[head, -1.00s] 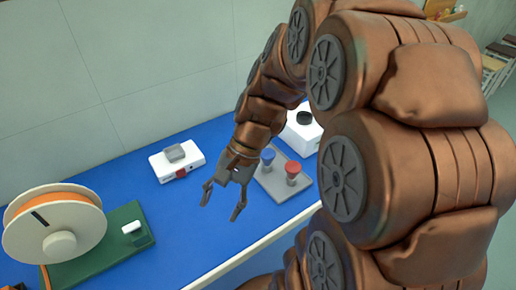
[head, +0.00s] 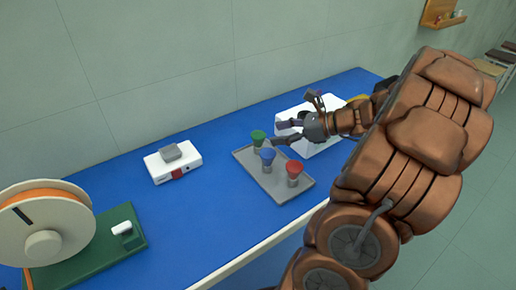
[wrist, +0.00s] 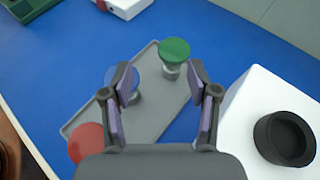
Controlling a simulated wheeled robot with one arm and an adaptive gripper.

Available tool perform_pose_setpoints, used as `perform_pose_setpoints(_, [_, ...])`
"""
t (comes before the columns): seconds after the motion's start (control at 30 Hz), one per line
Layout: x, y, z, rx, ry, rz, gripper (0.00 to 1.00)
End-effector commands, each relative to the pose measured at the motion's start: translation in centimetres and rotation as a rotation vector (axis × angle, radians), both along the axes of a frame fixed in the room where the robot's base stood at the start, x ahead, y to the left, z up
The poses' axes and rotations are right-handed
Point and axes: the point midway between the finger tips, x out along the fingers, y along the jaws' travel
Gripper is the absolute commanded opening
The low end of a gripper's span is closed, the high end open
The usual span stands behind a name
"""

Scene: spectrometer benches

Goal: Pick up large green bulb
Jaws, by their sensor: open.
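The green bulb (head: 258,138) stands upright at the far end of a grey tray (head: 298,192). It also shows in the wrist view (wrist: 174,50), just beyond the fingertips and between their lines. A blue bulb (head: 267,156) and a red bulb (head: 293,169) stand on the same tray. My gripper (head: 272,134) is open and empty, to the right of the green bulb with its fingers pointing toward it. In the wrist view, the left finger of my gripper (wrist: 160,72) partly covers the blue bulb (wrist: 135,86).
A white box with a black round top (wrist: 285,138) stands right of the tray. A white device (head: 172,162) lies to the left. A green base with an orange spool (head: 45,225) stands at far left. The blue table between the device and tray is clear.

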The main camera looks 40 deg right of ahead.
Motion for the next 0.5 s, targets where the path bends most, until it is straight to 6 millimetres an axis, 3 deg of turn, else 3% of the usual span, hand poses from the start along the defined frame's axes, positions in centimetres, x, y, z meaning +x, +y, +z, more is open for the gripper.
perform_pose_setpoints(0.17, [-0.1,-1.9,-0.3,0.039,-0.006,-0.063,0.60])
perform_pose_setpoints(0.5, [3.4,0.3,-1.9,0.040,-0.006,-0.066,0.60])
